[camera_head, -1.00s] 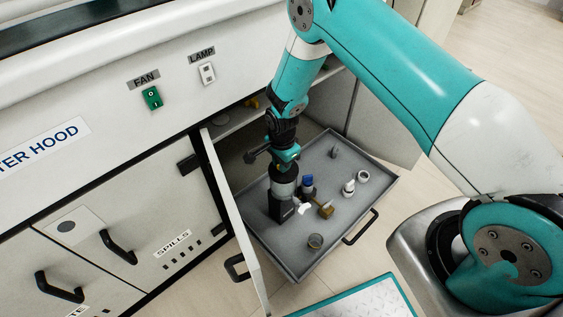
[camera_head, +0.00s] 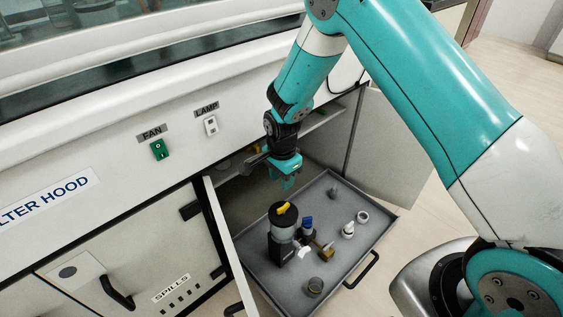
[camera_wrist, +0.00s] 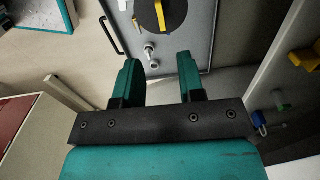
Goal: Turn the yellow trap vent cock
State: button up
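The yellow trap vent cock (camera_head: 283,208) is a bar handle on the black round cap of a clear trap, which stands upright on a grey pull-out tray (camera_head: 259,271). In the wrist view the yellow cock (camera_wrist: 172,12) shows at the top edge, partly cut off, on its black disc. My gripper (camera_head: 289,185) is above and behind the trap in the head view, apart from the cock. In the wrist view my gripper (camera_wrist: 159,62) has its two teal fingers spread with nothing between them.
An open cabinet door (camera_head: 228,240) borders the tray at left. Yellow (camera_wrist: 304,57) and blue (camera_wrist: 259,121) fittings show at right in the wrist view.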

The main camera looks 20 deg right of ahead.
jog(key=shift+r, duration=2.2)
jog(key=s+a+r+n+y, duration=0.15)
jog(key=s+r+n, duration=0.25)
jog(key=r, duration=0.4)
jog(key=s+a+r+n+y, duration=0.1)
jog(key=s+a+r+n, duration=0.1)
jog(key=s+r+n, duration=0.45)
jog(key=s+r+n+y+p, duration=0.1)
jog(key=s+r+n, duration=0.45)
jog(key=s, duration=0.35)
jog(key=s+r+n+y, duration=0.1)
jog(key=s+r+n, duration=0.4)
jog(key=s+r, duration=0.25)
notch_tip(320, 180, up, 19)
jog(key=p, duration=2)
jog(key=shift+a+r, duration=0.15)
jog(key=shift+a, duration=0.1)
jog(key=shift+s, duration=0.1)
